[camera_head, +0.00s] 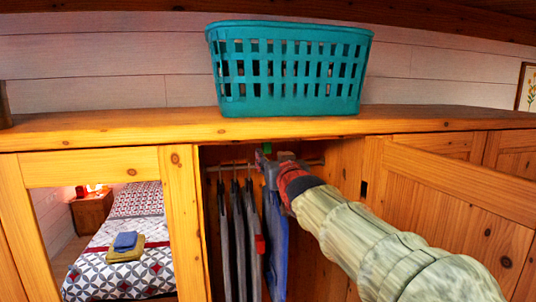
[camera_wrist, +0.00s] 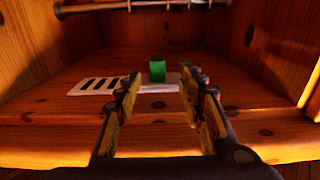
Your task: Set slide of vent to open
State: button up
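The vent (camera_wrist: 93,86) is a pale plate with dark slots on a wooden panel, seen in the wrist view. A green block-shaped tab (camera_wrist: 157,70), apparently the slide's handle, stands up from the plate to the right of the visible slots. My gripper (camera_wrist: 159,82) is open and empty. Its two fingers lie left and right of the tab in the picture, with a gap on both sides. In the head view, my gripper (camera_head: 268,160) reaches into the open wardrobe, and the vent cannot be made out.
Several garments (camera_head: 239,235) hang from a rail (camera_head: 226,166) left of my arm in the head view. An open wooden door (camera_head: 455,205) stands at the right. A teal basket (camera_head: 288,105) sits on the wardrobe top. The rail also crosses the wrist view's top (camera_wrist: 160,5).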

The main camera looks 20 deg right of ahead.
jog(key=s, duration=0.2)
jog(key=shift+s+a, duration=0.25)
jog(key=shift+s, duration=0.05)
jog(key=shift+f, duration=0.1)
jog(key=s+a+f+g+b, duration=0.1)
jog(key=s+f+g, duration=0.25)
jog(key=f, duration=0.65)
jog(key=s+f+g+b, duration=0.1)
jog(key=s+f+g, duration=0.25)
jog(key=f, duration=0.65)
jog(key=s+a+f+g+y+b, duration=0.1)
jog(key=s+a+f+b, duration=0.3)
jog(key=s+f+b, duration=0.3)
jog(key=s+a+f+n+g+y+b, duration=0.1)
jog(key=s+a+f+b, duration=0.3)
jog(key=f, duration=1.4)
jog(key=s+a+f+n+g+y+b, duration=0.1)
jog(key=s+a+f+g+b, duration=0.2)
jog(key=s+f+b, duration=0.9)
jog(key=s+a+f, duration=0.1)
jog(key=s, duration=0.3)
jog(key=shift+s, duration=0.15)
